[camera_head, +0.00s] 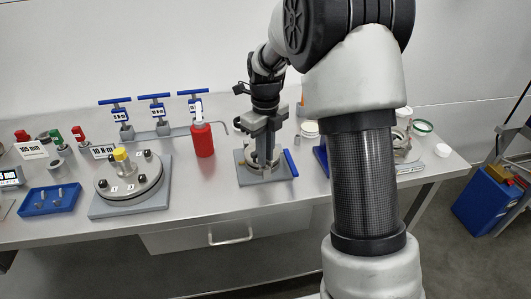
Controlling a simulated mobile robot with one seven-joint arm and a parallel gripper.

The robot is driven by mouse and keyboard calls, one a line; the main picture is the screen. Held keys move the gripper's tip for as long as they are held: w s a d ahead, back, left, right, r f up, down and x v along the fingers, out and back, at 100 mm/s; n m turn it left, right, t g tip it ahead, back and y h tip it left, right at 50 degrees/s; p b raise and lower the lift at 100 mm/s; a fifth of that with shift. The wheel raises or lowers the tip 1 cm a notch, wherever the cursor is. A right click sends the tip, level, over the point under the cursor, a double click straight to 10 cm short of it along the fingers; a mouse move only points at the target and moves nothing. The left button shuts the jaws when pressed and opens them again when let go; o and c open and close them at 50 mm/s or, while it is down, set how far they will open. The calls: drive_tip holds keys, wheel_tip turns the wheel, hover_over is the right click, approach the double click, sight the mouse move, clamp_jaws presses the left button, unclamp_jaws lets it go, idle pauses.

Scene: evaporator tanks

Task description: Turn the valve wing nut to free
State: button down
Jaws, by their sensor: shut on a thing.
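My gripper (264,158) points straight down over a small metal fixture on a grey base plate (282,178), near the middle of the bench. A blue handle (290,163) sticks out at the fixture's right side. The fingers are shut on a part of this fixture, at its upper middle. The valve wing nut cannot be made out: the fingers cover the place between them, and the part is too small to tell. My forearm hides the bench right of the fixture.
A red bottle (203,140) stands close to the left of the fixture. Behind it is a pipe rack with several blue-handled valves (154,97). A round flanged lid (130,188) and a blue tray (49,200) are farther left. The bench front edge is clear.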

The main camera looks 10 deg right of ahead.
drive_tip(key=n, duration=0.3)
drive_tip(key=shift+r+n+p, duration=0.1)
drive_tip(key=shift+n+p, duration=0.3)
drive_tip(key=n, duration=0.3)
drive_tip(key=shift+s+n+p, duration=0.1)
drive_tip(key=shift+n+p, duration=0.2)
drive_tip(key=shift+p, duration=0.05)
drive_tip(key=n, duration=0.3)
drive_tip(key=shift+s+a+n, duration=0.1)
drive_tip(key=shift+n, duration=0.2)
drive_tip(key=n, duration=0.3)
drive_tip(key=shift+n+p, duration=0.3)
drive_tip(key=shift+p, duration=0.1)
drive_tip(key=n, duration=0.3)
drive_tip(key=shift+s+n, duration=0.1)
drive_tip(key=shift+n, duration=0.3)
drive_tip(key=n, duration=0.3)
drive_tip(key=shift+n, duration=0.3)
drive_tip(key=n, duration=0.3)
drive_tip(key=shift+s+d+p, duration=0.1)
drive_tip(key=shift+d+p, duration=0.1)
drive_tip(key=shift+p, duration=0.15)
drive_tip(key=shift+n, duration=2.1)
